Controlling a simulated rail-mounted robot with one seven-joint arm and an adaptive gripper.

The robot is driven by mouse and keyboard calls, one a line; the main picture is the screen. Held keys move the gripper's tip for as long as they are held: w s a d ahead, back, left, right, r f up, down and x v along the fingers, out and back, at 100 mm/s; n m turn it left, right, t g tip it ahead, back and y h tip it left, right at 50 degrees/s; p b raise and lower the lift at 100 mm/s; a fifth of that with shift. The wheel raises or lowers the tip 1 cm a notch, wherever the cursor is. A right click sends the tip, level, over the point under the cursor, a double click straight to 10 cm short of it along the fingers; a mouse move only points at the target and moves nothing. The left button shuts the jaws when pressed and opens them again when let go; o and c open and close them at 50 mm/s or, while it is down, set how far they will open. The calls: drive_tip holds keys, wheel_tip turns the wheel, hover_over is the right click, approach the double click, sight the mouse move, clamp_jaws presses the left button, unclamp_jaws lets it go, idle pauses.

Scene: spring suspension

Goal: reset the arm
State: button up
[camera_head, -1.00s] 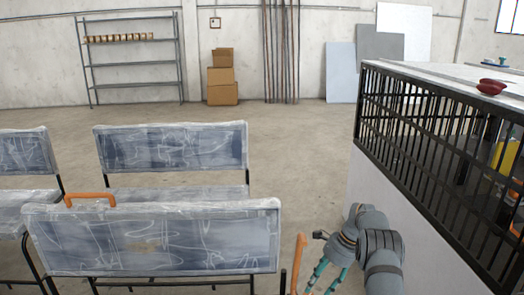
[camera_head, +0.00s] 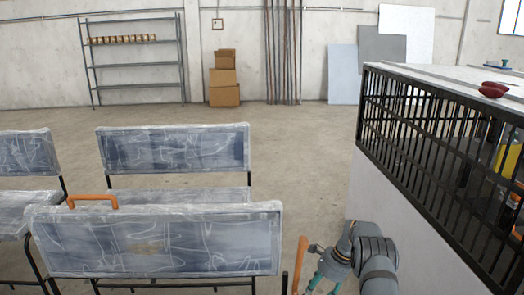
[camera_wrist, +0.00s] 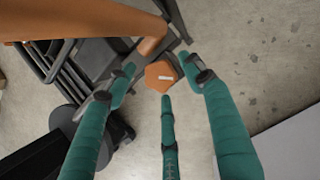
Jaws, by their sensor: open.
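My arm (camera_head: 370,258) reaches in at the lower right of the head view, between the chairs and the white wall of the barred enclosure. My gripper (camera_head: 316,284) is low there, close to an upright orange bar (camera_head: 300,262), and partly cut off by the bottom edge. In the wrist view my gripper (camera_wrist: 158,82) spreads three teal fingers and is open. An orange six-sided piece (camera_wrist: 162,76) shows between the fingertips. I cannot tell whether any finger touches it. A thick orange bar (camera_wrist: 80,22) crosses the upper left of that view.
Plastic-wrapped chairs (camera_head: 150,242) fill the left, one with an orange handle (camera_head: 92,199). The black-barred enclosure (camera_head: 430,125) stands at right, with a red bowl (camera_head: 493,90) on top. Cardboard boxes (camera_head: 224,95) and a metal shelf (camera_head: 135,64) stand far back. The middle floor is open.

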drive_tip(key=shift+w+d+r, duration=0.1)
drive_tip(key=v, duration=1.2)
drive_tip(key=x, duration=1.2)
drive_tip(key=shift+r+p, duration=0.15)
drive_tip(key=shift+p, duration=0.65)
drive_tip(key=m+p, duration=0.2)
drive_tip(key=shift+s+r+t+p, duration=0.15)
drive_tip(key=shift+s+t+p, duration=0.15)
drive_tip(key=m+p, duration=0.2)
drive_tip(key=m+t+p, duration=0.1)
drive_tip(key=p, duration=0.2)
drive_tip(key=shift+s+a+m+h, duration=0.2)
drive_tip(key=shift+m+h, duration=0.1)
drive_tip(key=shift+m, duration=0.1)
drive_tip(key=m+t+p, duration=0.1)
drive_tip(key=m, duration=0.1)
drive_tip(key=m+h+p, duration=0.1)
drive_tip(key=m+p, duration=0.1)
drive_tip(key=shift+a+f+t, duration=0.1)
drive_tip(key=shift+f+t, duration=0.3)
drive_tip(key=shift+r+m+p, duration=0.15)
drive_tip(key=shift+m+p, duration=0.3)
drive_tip(key=shift+m, duration=0.25)
wheel_tip(320, 180, up, 10)
drive_tip(key=d+n, duration=0.2)
drive_tip(key=n, duration=0.1)
drive_tip(key=shift+s+d+n+t, duration=0.15)
drive_tip(key=shift+d+n+t, duration=0.15)
drive_tip(key=shift+d+n, duration=0.1)
